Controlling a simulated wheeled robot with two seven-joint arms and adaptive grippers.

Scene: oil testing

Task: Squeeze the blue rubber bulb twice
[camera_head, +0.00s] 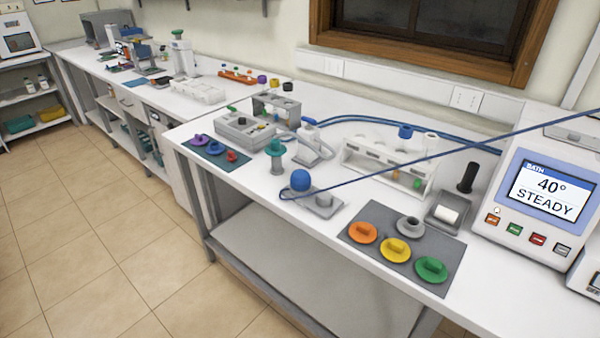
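A round blue rubber bulb (300,179) sits upright on a small grey base (318,204) near the front edge of the white bench. A short light-grey knob stands on the same base, just right of the bulb. Nothing touches the bulb from above. Neither of my grippers is in view.
A dark mat (447,278) with orange, yellow and green caps lies to the right. A white rack (388,168) stands behind. A bath unit (540,200) reading 40° STEADY is at far right. A teal-topped piece (276,155) stands left of the bulb.

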